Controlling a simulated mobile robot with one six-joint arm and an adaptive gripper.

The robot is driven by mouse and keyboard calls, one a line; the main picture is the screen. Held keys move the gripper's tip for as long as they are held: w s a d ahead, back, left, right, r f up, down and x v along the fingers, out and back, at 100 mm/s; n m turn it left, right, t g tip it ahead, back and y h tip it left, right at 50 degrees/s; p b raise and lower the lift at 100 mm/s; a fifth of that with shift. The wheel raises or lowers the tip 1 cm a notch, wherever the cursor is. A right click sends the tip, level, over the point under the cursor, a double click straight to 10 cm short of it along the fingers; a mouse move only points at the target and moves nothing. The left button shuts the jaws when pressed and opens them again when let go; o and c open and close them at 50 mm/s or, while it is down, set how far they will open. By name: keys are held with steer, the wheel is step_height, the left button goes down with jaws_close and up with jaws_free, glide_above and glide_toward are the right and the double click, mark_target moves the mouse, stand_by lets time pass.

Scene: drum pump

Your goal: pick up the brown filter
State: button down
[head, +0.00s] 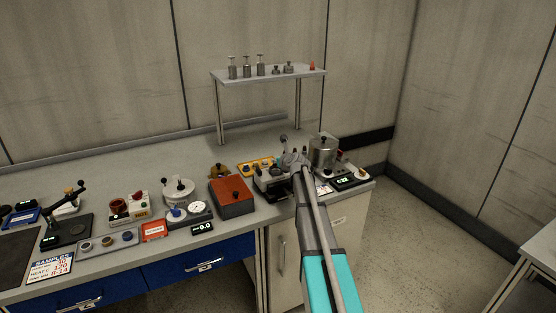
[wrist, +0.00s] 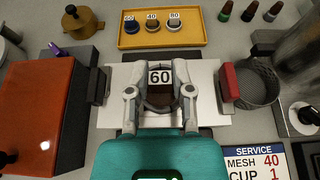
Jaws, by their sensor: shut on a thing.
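In the head view my gripper (head: 291,160) is over the right part of the bench, and the filter is hidden there.
A yellow tray (wrist: 128,40) holds three round pieces, one marked 40 and one 80. An orange-topped box (wrist: 40,105) stands left. A dark mesh cup (wrist: 258,88) and a service sign (wrist: 256,160) are right. A raised shelf (head: 245,77) stands behind.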

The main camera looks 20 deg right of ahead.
steer(key=w+r+p+v, duration=0.1)
steer(key=p+v, duration=0.6)
steer(key=v, duration=0.8)
steer(key=shift+r+p, duration=0.3)
steer(key=shift+r, duration=0.65)
steer(key=shift+r, duration=0.1)
steer(key=shift+r+p, duration=1.4)
steer(key=shift+p, duration=0.15)
